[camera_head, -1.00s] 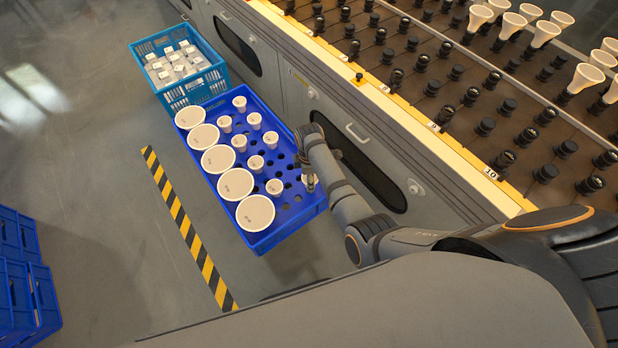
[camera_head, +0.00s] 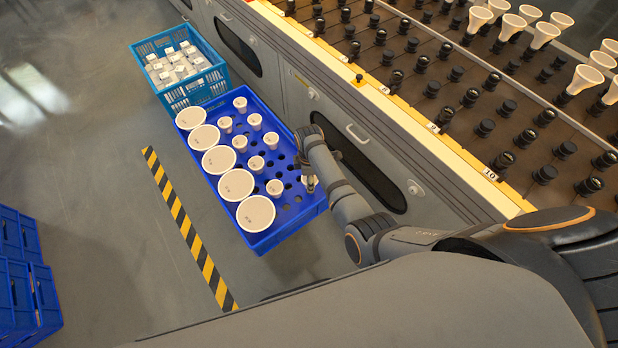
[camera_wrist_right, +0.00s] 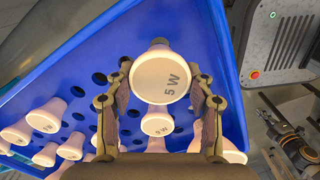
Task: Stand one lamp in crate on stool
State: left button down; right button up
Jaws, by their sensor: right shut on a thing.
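The blue crate (camera_head: 282,222) holds a row of large white lamps (camera_head: 255,213) along its left side and several small lamps (camera_head: 274,187) in its holes. My right gripper (camera_head: 309,184) is over the crate's near right part. In the right wrist view, my right gripper (camera_wrist_right: 165,100) is shut on a white lamp (camera_wrist_right: 160,78) marked "5 W", its round face toward the camera. My left gripper is not in view.
A lighter blue crate (camera_head: 158,47) with small boxed items stands behind the lamp crate. A rack (camera_head: 480,80) with rows of black sockets and some lamps is at the right. A striped floor line (camera_head: 185,222) runs left of the crate. Blue crates (camera_head: 20,275) stand at the left edge.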

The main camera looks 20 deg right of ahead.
jog(key=shift+f, duration=0.15)
jog(key=shift+f+b, duration=1.15)
jog(key=shift+f, duration=0.6)
jog(key=o, duration=1.2)
jog(key=shift+o, duration=0.2)
jog(key=shift+r, duration=0.25)
notch_tip(320, 180, up, 7)
jog(key=shift+r, duration=0.1)
